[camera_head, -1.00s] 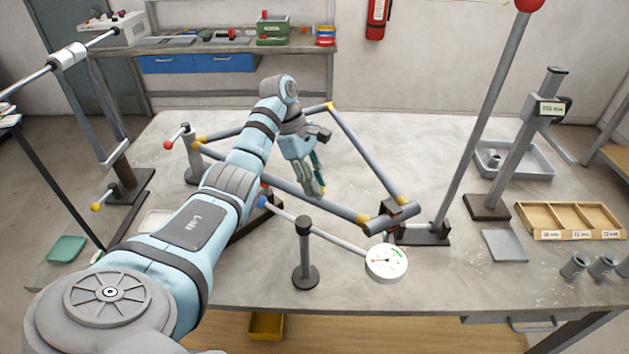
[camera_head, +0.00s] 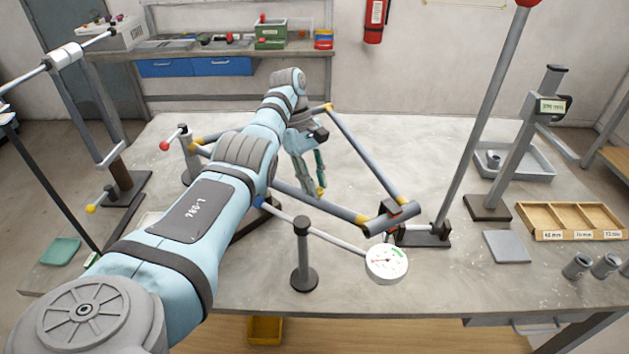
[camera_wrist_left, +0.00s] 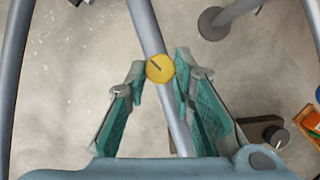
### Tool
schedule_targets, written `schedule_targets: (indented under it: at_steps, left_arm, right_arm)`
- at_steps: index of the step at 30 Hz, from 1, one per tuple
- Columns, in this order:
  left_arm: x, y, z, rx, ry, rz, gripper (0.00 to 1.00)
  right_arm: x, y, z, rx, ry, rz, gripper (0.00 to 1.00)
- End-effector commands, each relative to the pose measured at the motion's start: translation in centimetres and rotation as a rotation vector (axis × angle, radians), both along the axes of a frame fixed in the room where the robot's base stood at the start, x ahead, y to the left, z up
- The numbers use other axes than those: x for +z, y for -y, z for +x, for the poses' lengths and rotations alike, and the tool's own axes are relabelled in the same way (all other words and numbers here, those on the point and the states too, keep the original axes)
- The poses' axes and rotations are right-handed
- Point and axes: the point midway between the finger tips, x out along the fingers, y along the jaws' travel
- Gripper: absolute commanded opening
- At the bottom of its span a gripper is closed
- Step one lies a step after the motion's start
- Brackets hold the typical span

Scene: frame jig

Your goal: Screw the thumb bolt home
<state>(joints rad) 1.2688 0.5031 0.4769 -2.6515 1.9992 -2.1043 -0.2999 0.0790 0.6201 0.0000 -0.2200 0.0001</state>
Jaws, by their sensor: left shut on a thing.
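The thumb bolt has a round yellow head with a dark line across it (camera_wrist_left: 160,68); in the head view its yellow (camera_head: 321,193) shows low between my fingers. It stands on the grey front bar of the frame (camera_head: 345,212). My left gripper (camera_head: 310,190) reaches down onto it from above. In the left wrist view its two green-padded fingers (camera_wrist_left: 160,82) are on either side of the head, shut on it. The bolt's shank and how deep it sits are hidden. My right gripper is in neither view.
A white dial gauge (camera_head: 386,263) and a dark post (camera_head: 303,270) stand in front of the frame. A tall red-topped pole (camera_head: 480,120) rises to its right. A wooden divided tray (camera_head: 570,215) lies at the right. The table's front middle is mostly clear.

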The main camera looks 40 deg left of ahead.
Motion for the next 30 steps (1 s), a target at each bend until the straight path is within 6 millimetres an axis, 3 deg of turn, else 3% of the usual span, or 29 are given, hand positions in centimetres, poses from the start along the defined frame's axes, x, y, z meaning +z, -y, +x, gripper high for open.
schedule_targets:
  at_steps: [3,4,7,20,24,30]
  left_arm:
    - [0.0,0.0,0.0,0.0,-0.001,-0.001,0.0]
    - [0.0,0.0,0.0,0.001,-0.001,-0.001,0.28]
    - [0.0,0.0,0.0,0.001,-0.001,-0.001,0.43]
    - [0.1,-0.1,-0.1,0.039,0.0,0.002,0.44]
    - [0.2,-0.2,-0.2,0.192,-0.001,0.005,0.44]
    - [-0.3,0.0,-0.8,0.568,0.001,0.005,0.44]
  right_arm:
    - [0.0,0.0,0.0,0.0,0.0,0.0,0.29]
    - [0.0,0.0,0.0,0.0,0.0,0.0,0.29]
    - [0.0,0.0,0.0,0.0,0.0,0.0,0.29]
    - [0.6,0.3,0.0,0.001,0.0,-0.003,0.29]
    - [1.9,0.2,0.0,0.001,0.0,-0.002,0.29]
    - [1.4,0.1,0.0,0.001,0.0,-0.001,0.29]
